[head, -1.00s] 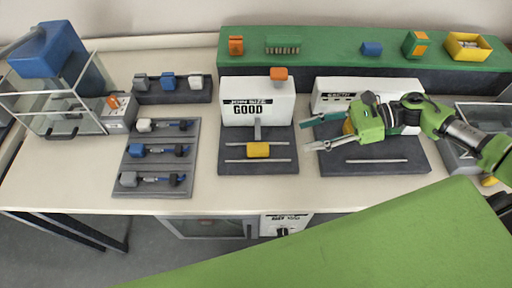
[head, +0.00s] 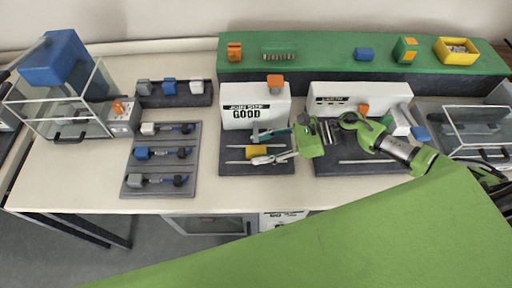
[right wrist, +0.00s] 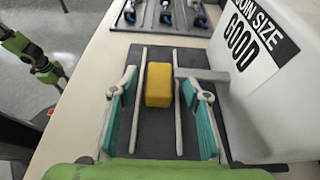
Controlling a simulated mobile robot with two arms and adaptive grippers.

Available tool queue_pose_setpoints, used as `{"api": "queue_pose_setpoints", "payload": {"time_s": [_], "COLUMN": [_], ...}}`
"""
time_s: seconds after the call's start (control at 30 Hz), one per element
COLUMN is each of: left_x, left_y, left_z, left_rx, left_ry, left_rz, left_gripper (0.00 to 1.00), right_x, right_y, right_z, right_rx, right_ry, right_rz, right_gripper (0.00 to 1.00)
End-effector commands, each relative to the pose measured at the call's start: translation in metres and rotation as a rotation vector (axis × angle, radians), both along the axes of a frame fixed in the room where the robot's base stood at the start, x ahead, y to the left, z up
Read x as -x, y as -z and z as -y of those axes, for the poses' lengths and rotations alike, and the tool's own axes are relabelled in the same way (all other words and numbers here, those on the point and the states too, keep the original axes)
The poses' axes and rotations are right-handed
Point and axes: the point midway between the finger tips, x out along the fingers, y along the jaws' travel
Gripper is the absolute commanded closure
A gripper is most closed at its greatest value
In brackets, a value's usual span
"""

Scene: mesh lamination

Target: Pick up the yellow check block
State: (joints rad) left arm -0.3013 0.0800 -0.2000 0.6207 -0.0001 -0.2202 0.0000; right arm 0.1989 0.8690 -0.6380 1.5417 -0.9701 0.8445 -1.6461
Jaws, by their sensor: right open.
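The yellow check block (head: 257,152) lies on a dark base plate between two thin rails, in front of the white box marked GOOD. It also shows in the right wrist view (right wrist: 159,85). My right gripper (head: 256,147) is open, reaching in from the right with one teal-lined finger on each side of the block. In the right wrist view its two fingers (right wrist: 158,88) stand apart with clear gaps to the block. Whether the fingertips are down at block height is hard to tell. My left gripper does not show in the head view.
The white GOOD box (head: 255,112) with an orange button stands just behind the block. A second white station (head: 345,95) is to its right. A dark tray (head: 162,160) of blue and grey parts lies to the left. The front strip of bench is free.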

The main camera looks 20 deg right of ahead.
Motion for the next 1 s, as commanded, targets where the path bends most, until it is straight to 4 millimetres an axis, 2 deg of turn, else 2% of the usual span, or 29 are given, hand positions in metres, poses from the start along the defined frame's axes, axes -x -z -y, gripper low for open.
{"api": "queue_pose_setpoints", "payload": {"time_s": [0.2,0.23,0.3,0.4,0.77,1.0], "left_x": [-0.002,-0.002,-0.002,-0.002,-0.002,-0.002], "left_y": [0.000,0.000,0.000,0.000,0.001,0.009], "left_z": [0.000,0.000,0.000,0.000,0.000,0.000], "left_rx": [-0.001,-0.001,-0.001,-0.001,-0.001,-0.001], "left_ry": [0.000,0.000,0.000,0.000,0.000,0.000], "left_rz": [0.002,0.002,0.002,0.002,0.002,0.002], "left_gripper": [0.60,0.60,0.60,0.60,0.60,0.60], "right_x": [0.000,0.000,0.000,0.000,0.000,0.000], "right_y": [0.002,0.002,0.002,0.001,0.000,-0.015], "right_z": [-0.002,-0.001,-0.001,-0.001,-0.001,-0.001], "right_rx": [0.001,0.001,0.001,0.000,0.000,0.001], "right_ry": [-0.001,-0.001,-0.001,-0.001,-0.001,-0.003], "right_rz": [-0.001,-0.001,-0.001,0.000,0.000,0.003], "right_gripper": [0.57,0.60,0.78,0.99,0.99,0.99]}}
